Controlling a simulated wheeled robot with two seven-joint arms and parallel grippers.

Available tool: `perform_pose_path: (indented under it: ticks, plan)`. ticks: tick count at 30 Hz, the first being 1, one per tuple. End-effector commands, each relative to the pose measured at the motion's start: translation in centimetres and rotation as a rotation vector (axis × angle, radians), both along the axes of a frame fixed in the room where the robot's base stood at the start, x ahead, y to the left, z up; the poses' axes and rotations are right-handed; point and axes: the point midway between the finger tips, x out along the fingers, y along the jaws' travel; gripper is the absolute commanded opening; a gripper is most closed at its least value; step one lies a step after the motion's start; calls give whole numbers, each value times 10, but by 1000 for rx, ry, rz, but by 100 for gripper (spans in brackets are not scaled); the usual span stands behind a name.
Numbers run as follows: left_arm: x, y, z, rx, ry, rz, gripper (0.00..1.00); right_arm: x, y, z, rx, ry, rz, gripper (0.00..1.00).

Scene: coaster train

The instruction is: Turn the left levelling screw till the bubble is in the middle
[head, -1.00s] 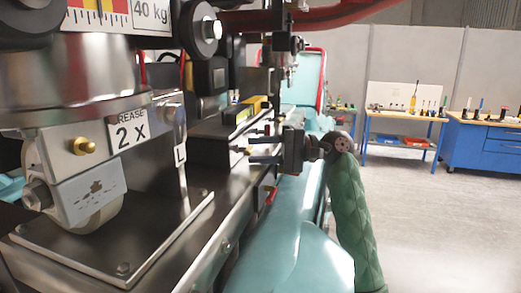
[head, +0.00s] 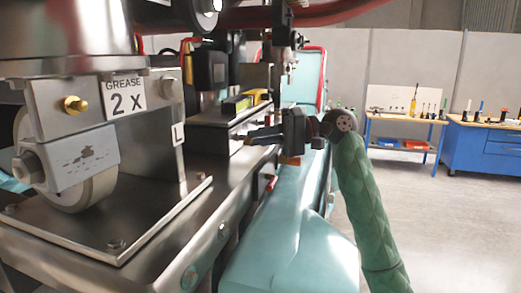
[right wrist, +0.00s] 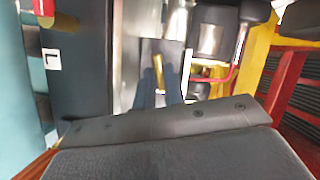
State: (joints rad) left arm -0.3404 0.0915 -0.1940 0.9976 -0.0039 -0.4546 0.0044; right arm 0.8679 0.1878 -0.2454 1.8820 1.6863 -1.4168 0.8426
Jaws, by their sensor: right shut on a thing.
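My right gripper (head: 262,137) reaches in from the right over the edge of the steel machine bed. In the right wrist view its two dark fingers (right wrist: 159,86) are close together around a slim brass-coloured pin (right wrist: 158,70). I cannot tell for sure that this pin is the left levelling screw. A white plate marked L (head: 179,136) is on a steel post beside the wheel; an L plate (right wrist: 52,59) also shows at the left in the right wrist view. A yellow and black block (head: 238,104) lies beyond the gripper. No bubble can be made out. My left gripper is out of view.
A wheel bracket with a "GREASE 2 X" label (head: 125,97) stands at the near left. A red bar (head: 310,14) crosses above. A teal body (head: 295,235) lies below my right arm. Workbenches (head: 490,148) stand far right, with open floor before them.

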Motion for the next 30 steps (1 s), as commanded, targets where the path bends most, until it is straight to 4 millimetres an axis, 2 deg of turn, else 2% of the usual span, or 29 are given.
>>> perform_pose_path:
  ticks: [2, 10, 19, 30]
  plan:
    - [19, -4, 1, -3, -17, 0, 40, 1, -1, -3, -22, -66, -3, 0]
    - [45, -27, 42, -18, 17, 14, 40, 0, -1, 0, -94, -290, -4, 0]
    - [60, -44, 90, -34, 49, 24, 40, -2, 0, 3, -182, -559, -5, 0]
    - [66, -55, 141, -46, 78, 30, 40, -5, 0, 6, -290, -894, -5, 0]
